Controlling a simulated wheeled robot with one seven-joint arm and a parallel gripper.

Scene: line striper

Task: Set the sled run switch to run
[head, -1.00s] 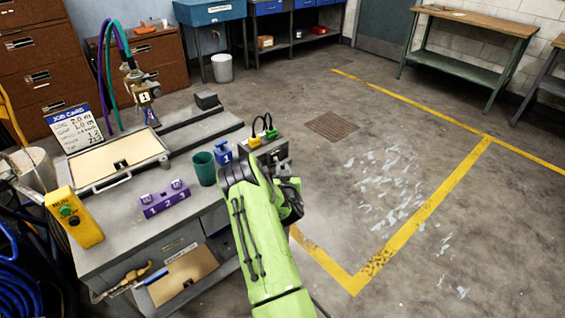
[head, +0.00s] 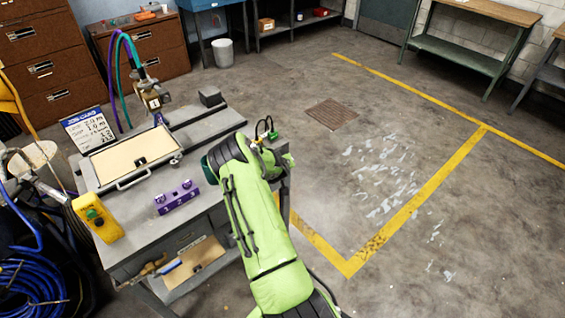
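A yellow control box (head: 97,218) with a green knob stands at the left front of the bench (head: 155,245). It looks like the run switch box; its lettering and the knob's setting are too small to read now. My green arm (head: 255,225) reaches up from the lower right over the bench's right end. My gripper is hidden behind the arm's forward links, so its fingers do not show. The box is well to the left of the arm, and nothing touches it.
A purple numbered block (head: 177,197), a framed tan panel (head: 133,157) and a job card (head: 88,128) stand on the bench. Hoses rise behind to a tool head (head: 151,97). Blue coiled hose (head: 30,285) lies lower left. The floor on the right is open.

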